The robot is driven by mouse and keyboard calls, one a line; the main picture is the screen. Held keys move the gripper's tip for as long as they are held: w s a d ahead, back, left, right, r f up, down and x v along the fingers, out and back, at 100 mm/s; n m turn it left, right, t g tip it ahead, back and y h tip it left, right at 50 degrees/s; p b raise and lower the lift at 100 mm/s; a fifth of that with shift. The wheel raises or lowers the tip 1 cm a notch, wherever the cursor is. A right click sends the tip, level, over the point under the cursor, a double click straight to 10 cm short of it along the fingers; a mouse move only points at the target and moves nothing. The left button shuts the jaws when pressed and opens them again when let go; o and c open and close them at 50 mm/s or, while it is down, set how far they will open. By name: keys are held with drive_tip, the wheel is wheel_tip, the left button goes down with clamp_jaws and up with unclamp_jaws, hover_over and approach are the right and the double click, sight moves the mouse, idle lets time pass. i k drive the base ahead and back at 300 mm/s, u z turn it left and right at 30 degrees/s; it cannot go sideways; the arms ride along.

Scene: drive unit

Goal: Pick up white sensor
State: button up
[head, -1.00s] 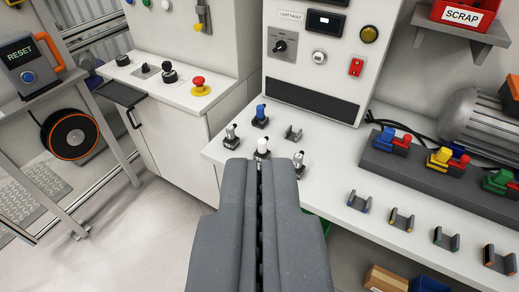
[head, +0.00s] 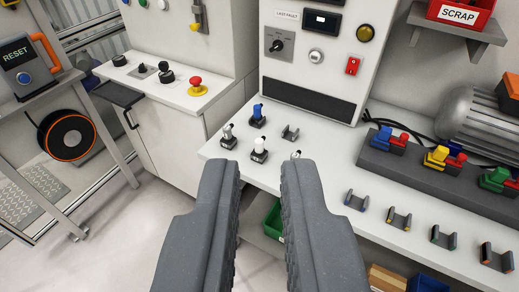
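The white sensor (head: 260,145) stands upright in a small dark holder on the white bench, near its left end. My gripper (head: 259,165) is open and empty, its two grey fingers pointing toward the bench. The white sensor shows just beyond the fingertips, between them in the picture and apart from both. A blue sensor (head: 257,112) stands behind it and a grey sensor (head: 228,132) to its left.
An empty holder (head: 290,133) stands behind and to the right of the white sensor. Several empty holders line the bench's front right. A dark rack (head: 405,165) with coloured connectors and a motor (head: 470,115) are further right. A control panel (head: 310,98) rises behind.

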sight(258, 150)
drive_tip(key=z, duration=0.35)
drive_tip(key=i, duration=1.35)
drive_tip(key=u, duration=0.55)
